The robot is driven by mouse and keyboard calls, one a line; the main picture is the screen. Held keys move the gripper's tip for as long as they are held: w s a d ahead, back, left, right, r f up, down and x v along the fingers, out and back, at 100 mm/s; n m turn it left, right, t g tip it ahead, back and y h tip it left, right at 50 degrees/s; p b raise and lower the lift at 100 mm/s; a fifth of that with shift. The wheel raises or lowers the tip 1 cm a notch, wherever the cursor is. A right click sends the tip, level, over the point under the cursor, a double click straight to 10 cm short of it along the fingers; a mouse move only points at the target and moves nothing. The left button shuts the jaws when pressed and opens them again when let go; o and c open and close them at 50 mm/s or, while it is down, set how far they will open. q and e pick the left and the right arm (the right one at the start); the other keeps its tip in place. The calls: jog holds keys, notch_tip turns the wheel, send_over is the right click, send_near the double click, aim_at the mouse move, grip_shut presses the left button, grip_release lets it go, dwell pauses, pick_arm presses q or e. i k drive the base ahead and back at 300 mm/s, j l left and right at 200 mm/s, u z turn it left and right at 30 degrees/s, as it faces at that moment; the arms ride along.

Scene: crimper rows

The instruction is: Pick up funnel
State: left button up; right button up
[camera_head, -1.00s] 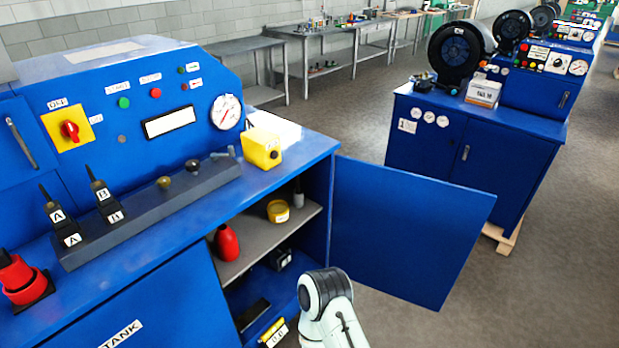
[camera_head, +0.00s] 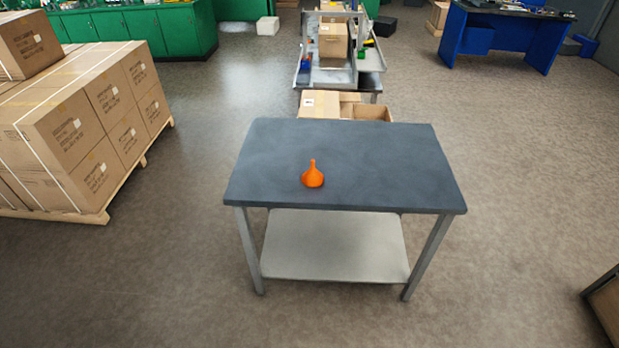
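An orange funnel (camera_head: 313,178) stands on the dark grey top of a small metal table (camera_head: 385,160). It sits spout up, wide end down, a little left of the middle and toward the near edge. Nothing touches it and no other object is on the tabletop. Neither of my grippers shows in the view.
The table has a bare lower shelf (camera_head: 335,246). Open cardboard boxes (camera_head: 320,104) and a metal bench (camera_head: 330,76) stand behind it. A pallet of stacked cartons (camera_head: 85,130) is at the left. A blue workbench (camera_head: 500,35) is at the back right. Floor around the table is clear.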

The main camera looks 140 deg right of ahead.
aim_at(312, 177)
jog(key=z, duration=4.85)
